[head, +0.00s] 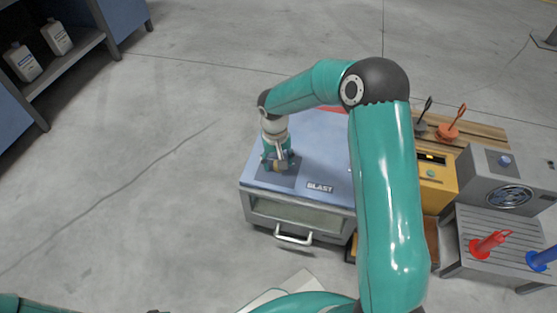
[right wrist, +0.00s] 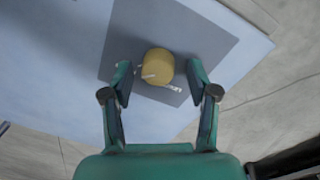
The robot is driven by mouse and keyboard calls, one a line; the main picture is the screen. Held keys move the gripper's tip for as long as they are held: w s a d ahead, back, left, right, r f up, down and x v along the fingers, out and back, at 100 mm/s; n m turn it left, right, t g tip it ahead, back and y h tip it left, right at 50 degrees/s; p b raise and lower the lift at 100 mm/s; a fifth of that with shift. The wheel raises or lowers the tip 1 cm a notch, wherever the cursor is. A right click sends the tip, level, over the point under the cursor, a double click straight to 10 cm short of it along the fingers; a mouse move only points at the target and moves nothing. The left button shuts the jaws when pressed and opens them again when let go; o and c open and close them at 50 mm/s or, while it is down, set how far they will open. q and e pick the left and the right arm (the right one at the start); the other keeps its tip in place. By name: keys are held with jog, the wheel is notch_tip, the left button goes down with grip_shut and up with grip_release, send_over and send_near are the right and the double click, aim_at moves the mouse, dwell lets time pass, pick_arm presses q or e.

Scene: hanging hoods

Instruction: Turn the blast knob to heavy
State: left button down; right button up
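The blast knob (right wrist: 158,64) is a round yellow knob on a dark grey square plate (right wrist: 205,45) on the pale blue top of the cabinet. A small white mark shows on its near side, and a white label beside it is too small to read. The blue-topped cabinet (head: 325,150) carries a "BLAST" sign (head: 320,187). My right gripper (right wrist: 161,80) is open, its fingers on either side of the knob with gaps, not visibly touching it. In the head view my right gripper (head: 279,161) points down over the plate. My left gripper is out of view.
Right of the cabinet stand a yellow box (head: 436,185) and a grey unit with a fan (head: 508,195). A slatted bench (head: 490,225) holds a red (head: 488,243) and a blue item (head: 542,259). A shelf (head: 65,65) with white bottles is upper left. Floor left of the cabinet is clear.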

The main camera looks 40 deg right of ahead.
notch_tip(320, 180, up, 12)
jog(key=shift+a, duration=0.3)
dwell(0.4)
jog(key=shift+f, duration=0.1)
